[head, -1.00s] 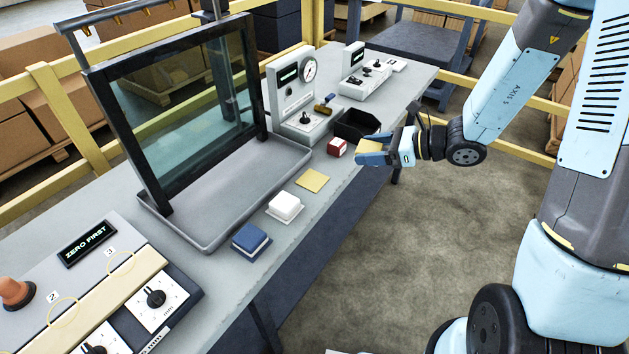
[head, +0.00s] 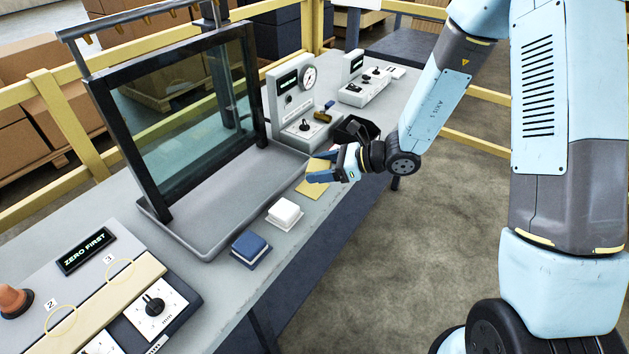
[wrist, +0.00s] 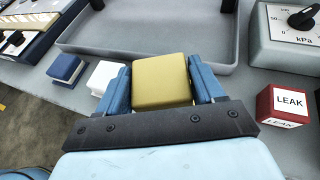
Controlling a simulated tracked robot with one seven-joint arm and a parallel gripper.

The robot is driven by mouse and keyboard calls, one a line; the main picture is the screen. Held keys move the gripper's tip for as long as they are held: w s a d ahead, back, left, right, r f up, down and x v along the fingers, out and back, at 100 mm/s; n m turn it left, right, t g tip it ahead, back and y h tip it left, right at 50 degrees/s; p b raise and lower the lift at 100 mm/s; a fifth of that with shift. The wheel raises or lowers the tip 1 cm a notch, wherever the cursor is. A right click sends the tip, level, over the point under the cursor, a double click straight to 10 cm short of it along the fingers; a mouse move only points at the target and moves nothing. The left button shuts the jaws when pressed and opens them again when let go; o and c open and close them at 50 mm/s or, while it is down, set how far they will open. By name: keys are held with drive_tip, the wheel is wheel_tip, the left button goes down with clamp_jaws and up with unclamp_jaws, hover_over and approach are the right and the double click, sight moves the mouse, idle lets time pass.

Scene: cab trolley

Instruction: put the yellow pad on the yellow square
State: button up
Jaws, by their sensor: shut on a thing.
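The yellow pad (wrist: 161,80) is a small block held between the two blue fingers of my gripper (wrist: 163,88) in the wrist view. In the head view my gripper (head: 322,172) is over the yellow square (head: 310,188), which is flat on the table's front part. The pad (head: 318,164) is partly hidden there by the fingers. I cannot tell exactly how high the pad is above the square. The square is hidden in the wrist view.
A white pad (head: 285,213) and a blue pad (head: 250,247) sit in a row to the left. A grey tray (head: 200,243) with a glass frame is behind. A red LEAK block (wrist: 283,105), a gauge box (head: 301,128) and a black bin (head: 356,130) are to the right.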

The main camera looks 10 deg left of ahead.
sight(313, 187)
drive_tip(key=shift+w+a+f, duration=0.3)
drive_tip(key=shift+a+f, duration=0.3)
drive_tip(key=shift+f, duration=0.3)
drive_tip(key=shift+w+a+f, duration=0.3)
drive_tip(key=shift+a+f, duration=0.3)
drive_tip(key=shift+f, duration=1.55)
drive_tip(key=shift+f, duration=0.1)
drive_tip(key=o, duration=1)
drive_tip(key=shift+o, duration=0.2)
drive_tip(key=shift+d, duration=0.15)
drive_tip(key=v, duration=1.2)
